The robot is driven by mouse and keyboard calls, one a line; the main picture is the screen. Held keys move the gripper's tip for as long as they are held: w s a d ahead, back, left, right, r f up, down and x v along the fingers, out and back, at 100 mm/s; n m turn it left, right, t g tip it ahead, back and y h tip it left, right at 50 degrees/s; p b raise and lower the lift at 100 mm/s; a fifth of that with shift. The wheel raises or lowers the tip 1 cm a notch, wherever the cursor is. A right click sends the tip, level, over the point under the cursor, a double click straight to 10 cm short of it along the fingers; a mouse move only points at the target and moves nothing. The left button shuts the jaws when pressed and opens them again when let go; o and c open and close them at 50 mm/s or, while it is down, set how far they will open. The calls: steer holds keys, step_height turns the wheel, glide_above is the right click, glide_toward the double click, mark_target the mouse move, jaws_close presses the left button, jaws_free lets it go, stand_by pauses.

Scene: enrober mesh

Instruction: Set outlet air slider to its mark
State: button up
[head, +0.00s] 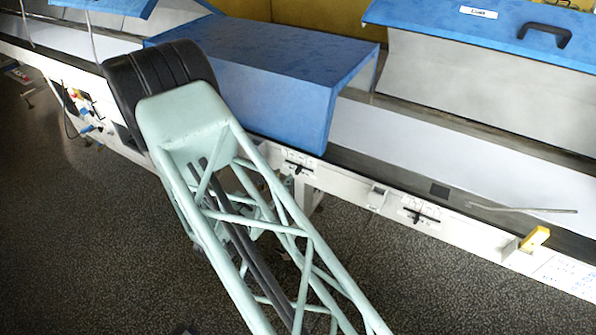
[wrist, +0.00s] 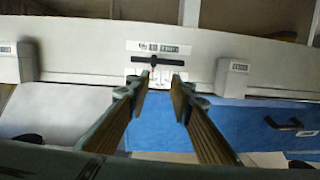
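In the wrist view a slider with a black crossbar handle (wrist: 157,61) sits on the pale machine rail. A small red mark shows just below the bar. A white scale plate (wrist: 134,75) lies under it, and a label strip (wrist: 174,49) is above it in the picture, too small to read. My gripper (wrist: 160,80) is open and empty, with its fingertips either side of the scale plate, just below the bar in the picture. Contact is not visible. In the head view my arm hides the gripper. Two similar black-handled sliders (head: 298,167) and (head: 420,214) show there; I cannot tell which is the outlet one.
Grey boxes stand left (wrist: 27,62) and right (wrist: 234,76) of the slider in the wrist view. Blue covers (head: 275,60) stand above the belt in the head view. A thin rod (head: 520,210) and a yellow block (head: 535,239) are at the right. The floor in front is clear.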

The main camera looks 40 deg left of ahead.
mark_target(296, 171)
steer(key=s+d+f+t, duration=0.1)
steer(key=s+f+t, duration=0.1)
steer(key=s, duration=0.3)
steer(key=shift+s+d+f, duration=0.25)
steer(key=shift+s+d, duration=0.1)
steer(key=shift+w, duration=0.15)
steer(key=shift+w+a+p, duration=0.15)
steer(key=shift+w+a, duration=0.1)
steer(key=shift+w, duration=2)
steer(key=shift+w+a+p, duration=0.15)
steer(key=shift+w+a, duration=0.05)
steer(key=shift+w, duration=2)
steer(key=shift+w+a+p, duration=0.15)
steer(key=shift+w+a, duration=0.1)
steer(key=shift+w, duration=2)
jaws_close()
